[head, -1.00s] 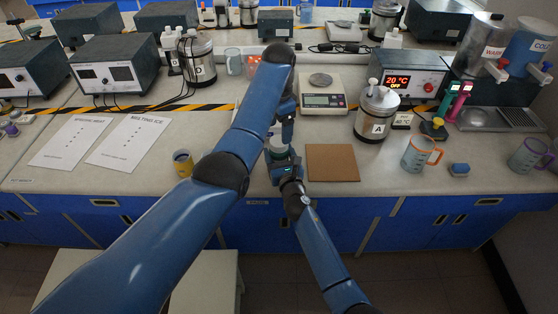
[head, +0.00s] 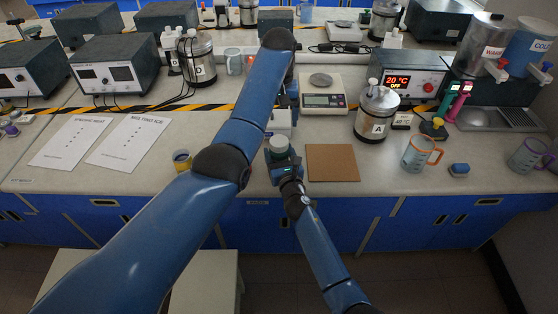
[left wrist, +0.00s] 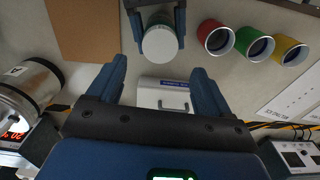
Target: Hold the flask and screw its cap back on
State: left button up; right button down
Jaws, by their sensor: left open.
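The flask (head: 279,155) stands upright near the front of the bench, with a pale round cap (head: 278,144) on its top. The cap also shows in the left wrist view (left wrist: 160,45), looking level; how tightly it sits cannot be told. My right gripper (head: 285,170) is shut around the flask's body from the front. My left gripper (head: 282,125) is just behind the flask, apart from it. The flask's lower body is mostly hidden by the right gripper.
A brown board (head: 332,163) lies right of the flask. A white box with a blue label (left wrist: 165,97) lies behind it. Red (left wrist: 216,37), green (left wrist: 255,44) and yellow (left wrist: 290,50) cups stand left. A metal can (head: 377,115) and scale (head: 322,100) are farther back.

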aim_at(279, 140)
pick_arm(q)
jog(key=shift+n, duration=0.3)
jog(key=shift+f, duration=4)
jog(key=c, duration=1.1)
jog(key=o, duration=1.3)
jog(key=shift+r, duration=3.75)
